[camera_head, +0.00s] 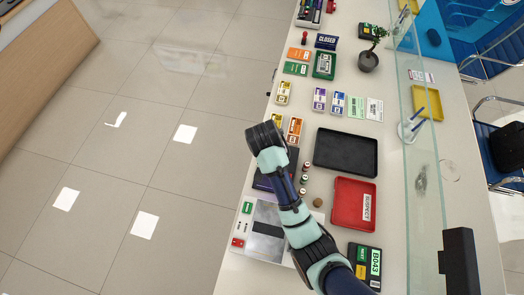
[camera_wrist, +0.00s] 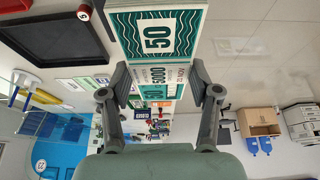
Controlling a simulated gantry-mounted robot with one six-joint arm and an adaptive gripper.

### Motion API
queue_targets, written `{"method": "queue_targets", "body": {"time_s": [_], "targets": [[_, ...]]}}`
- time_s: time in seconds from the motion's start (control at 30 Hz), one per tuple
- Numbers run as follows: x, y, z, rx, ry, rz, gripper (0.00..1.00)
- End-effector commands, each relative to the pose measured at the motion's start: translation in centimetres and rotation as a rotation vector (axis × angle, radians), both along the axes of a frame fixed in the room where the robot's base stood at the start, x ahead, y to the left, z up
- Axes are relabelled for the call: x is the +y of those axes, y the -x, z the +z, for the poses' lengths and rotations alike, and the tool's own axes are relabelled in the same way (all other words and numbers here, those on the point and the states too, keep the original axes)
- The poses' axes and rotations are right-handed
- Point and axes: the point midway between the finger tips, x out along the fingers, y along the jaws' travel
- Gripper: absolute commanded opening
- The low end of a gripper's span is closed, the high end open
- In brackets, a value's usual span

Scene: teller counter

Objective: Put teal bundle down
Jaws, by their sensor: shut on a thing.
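My gripper (camera_wrist: 160,80) shows in the wrist view with its two dark fingers on either side of a teal bundle (camera_wrist: 157,38). The bundle is printed with a large 50 and wavy lines, and a pale band marked 5000 sits between the fingertips. It extends from the fingers to the top edge of the picture. In the head view my arm reaches over the counter from the lower right, and its wrist hides the gripper and the bundle. I cannot tell how far the bundle is from the counter.
The counter (camera_head: 335,145) holds a black tray (camera_head: 346,152), a red tray (camera_head: 354,204) marked SUSPECT and several other bundles. Purple and blue bundles (camera_head: 320,99) lie farther up. A potted plant (camera_head: 368,62) and a glass screen (camera_head: 421,170) stand on the right.

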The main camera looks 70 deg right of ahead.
Motion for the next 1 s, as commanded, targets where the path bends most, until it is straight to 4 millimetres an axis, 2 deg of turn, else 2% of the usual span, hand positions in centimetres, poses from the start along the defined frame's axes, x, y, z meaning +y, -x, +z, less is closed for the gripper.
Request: {"method": "queue_targets", "body": {"time_s": [0.07,0.17,0.4,0.53,0.63,0.83,1.0], "targets": [[0.0,0.0,-0.5,0.001,-0.001,0.000,0.25],[0.1,0.1,-2.7,0.004,-0.004,0.000,0.25],[0.1,0.1,-10.6,0.004,-0.004,0.001,0.25],[0.1,0.0,-14.0,0.003,-0.003,0.001,0.25],[0.0,0.0,-15.3,0.001,-0.001,0.001,0.25],[0.0,0.0,-16.1,0.000,-0.001,0.000,0.25],[0.1,0.0,-19.3,0.002,-0.002,0.001,0.25]]}}
